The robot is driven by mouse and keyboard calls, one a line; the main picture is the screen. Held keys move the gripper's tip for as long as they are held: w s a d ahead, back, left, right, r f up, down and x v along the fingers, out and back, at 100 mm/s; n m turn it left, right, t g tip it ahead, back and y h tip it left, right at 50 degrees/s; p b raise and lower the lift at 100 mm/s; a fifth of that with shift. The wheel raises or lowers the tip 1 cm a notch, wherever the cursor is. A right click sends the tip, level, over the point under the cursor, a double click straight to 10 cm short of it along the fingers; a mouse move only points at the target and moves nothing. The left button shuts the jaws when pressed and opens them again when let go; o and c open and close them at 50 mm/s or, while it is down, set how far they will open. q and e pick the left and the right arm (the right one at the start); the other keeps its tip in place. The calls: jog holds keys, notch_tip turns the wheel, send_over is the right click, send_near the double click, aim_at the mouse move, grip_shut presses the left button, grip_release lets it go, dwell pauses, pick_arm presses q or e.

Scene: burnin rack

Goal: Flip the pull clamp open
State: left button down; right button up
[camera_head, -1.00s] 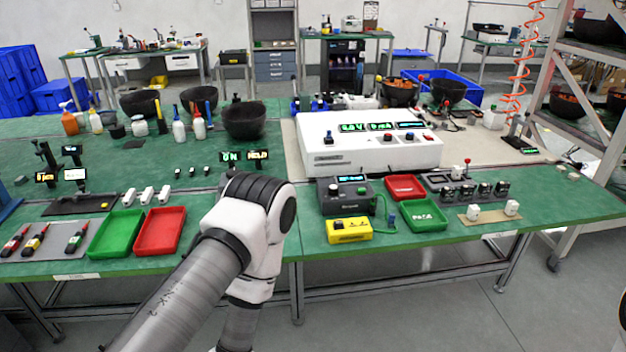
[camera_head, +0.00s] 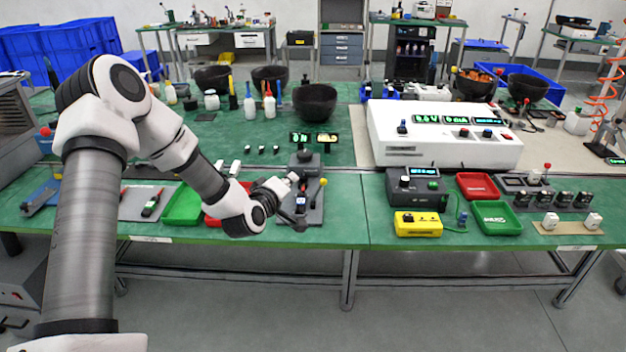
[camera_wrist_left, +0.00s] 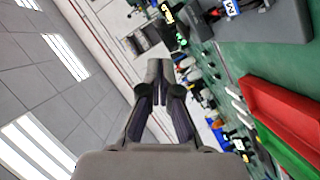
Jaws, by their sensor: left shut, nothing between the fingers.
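A clamp fixture stands on a grey base plate (camera_head: 314,214) near the table's front edge in the head view. It has dark upright parts and a lever with a yellow ball knob (camera_head: 323,182). I cannot tell the clamp's lever position for sure. My left gripper (camera_head: 291,182) is just left of the fixture in the head view, small and partly merged with it. In the left wrist view its dark fingers (camera_wrist_left: 159,75) are together and empty. A grey plate (camera_wrist_left: 288,28) shows there at upper right, apart from the fingers. My right gripper is out of view.
A red tray (camera_wrist_left: 280,105) and a green tray (camera_head: 182,207) lie under and left of my left wrist. Two small lit displays (camera_head: 300,137) stand behind the fixture. A yellow box (camera_head: 418,225) stands to the right, with bare green table between.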

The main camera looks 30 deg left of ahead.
pick_arm(q)
send_over(319, 191)
jog(key=s+a, duration=0.3)
jog(key=a, duration=0.1)
jog(key=f, duration=0.2)
jog(key=d+f, duration=0.1)
jog(key=w+d+f+p, duration=0.1)
jog(key=d, duration=0.1)
jog(key=shift+d, duration=0.15)
jog(key=shift+w, duration=0.1)
jog(key=d, duration=0.1)
jog(key=w+d+m, duration=0.1)
jog(key=d+m+g, duration=0.1)
jog(key=shift+w+f+y, duration=0.35)
jog(key=shift+f+y, duration=0.05)
